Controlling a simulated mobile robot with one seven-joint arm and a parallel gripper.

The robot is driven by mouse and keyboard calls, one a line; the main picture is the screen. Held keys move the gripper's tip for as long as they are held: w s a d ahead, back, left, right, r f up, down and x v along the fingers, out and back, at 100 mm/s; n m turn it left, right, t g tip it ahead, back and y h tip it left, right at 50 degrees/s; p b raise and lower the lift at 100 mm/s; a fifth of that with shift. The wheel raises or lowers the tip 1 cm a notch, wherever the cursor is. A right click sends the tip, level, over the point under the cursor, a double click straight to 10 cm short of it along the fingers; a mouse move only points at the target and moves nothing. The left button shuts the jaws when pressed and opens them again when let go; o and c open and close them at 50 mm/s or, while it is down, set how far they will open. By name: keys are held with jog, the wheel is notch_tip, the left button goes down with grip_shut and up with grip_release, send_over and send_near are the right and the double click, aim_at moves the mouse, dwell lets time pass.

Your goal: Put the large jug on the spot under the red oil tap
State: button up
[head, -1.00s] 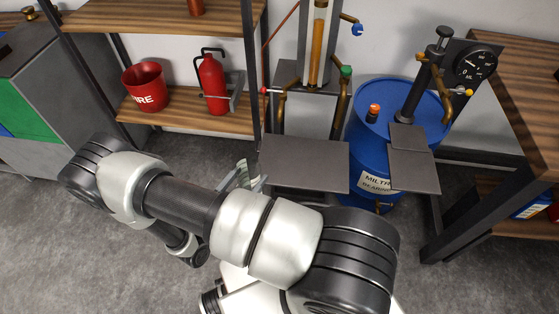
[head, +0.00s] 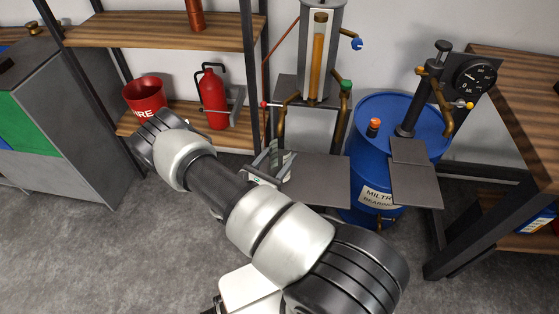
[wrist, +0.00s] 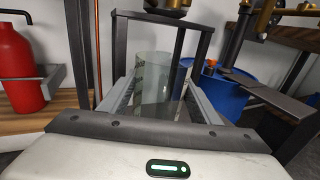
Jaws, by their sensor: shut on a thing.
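The large jug (wrist: 152,80) is clear glass and stands upright between my gripper's fingers in the wrist view. In the head view it is hard to make out against the plate. My gripper (head: 268,168) is shut on it at the left end of the grey drip plate (head: 322,185). The red oil tap (head: 264,104) is a red knob on a brass pipe at the left of the dispenser, its spout just above and behind my gripper. The spot under it is hidden by my gripper and the jug. I cannot tell whether the jug touches the plate.
A green tap (head: 346,86) and blue tap (head: 357,44) are on the same dispenser. A blue drum (head: 363,160) with a second plate (head: 415,185) stands to the right. A shelf post (head: 249,80), fire extinguisher (head: 213,100) and red bucket (head: 145,93) are at the left.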

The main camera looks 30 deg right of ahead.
jog(key=shift+f, duration=0.95)
jog(key=shift+f+b, duration=0.25)
jog(key=shift+b, duration=0.15)
jog(key=o, duration=1.3)
